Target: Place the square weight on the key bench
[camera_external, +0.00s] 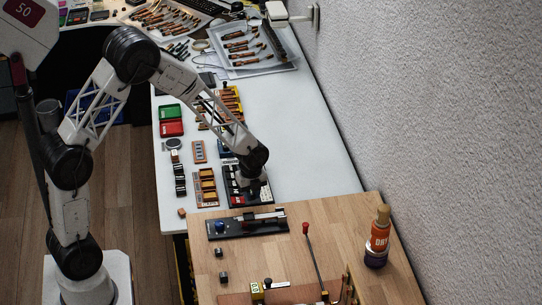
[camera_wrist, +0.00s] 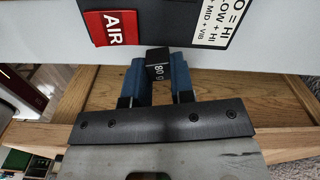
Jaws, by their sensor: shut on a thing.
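My gripper (camera_wrist: 158,80) has blue fingers shut on the square weight (camera_wrist: 160,66), a small black block with white "80 g" lettering. In the external view my gripper (camera_external: 256,190) is over the black tray at the near end of the white table; the weight is too small and dark to make out there. A long black fixture (camera_external: 226,231) with a blue knob lies on the wooden bench top just nearer the viewer, and looks like the key bench. In the wrist view, the weight is in front of the wooden edge and white table; its height above them is unclear.
The black tray (camera_external: 232,200) carries a red "AIR" label (camera_wrist: 113,27). The right side of the white table (camera_external: 310,150) is clear.

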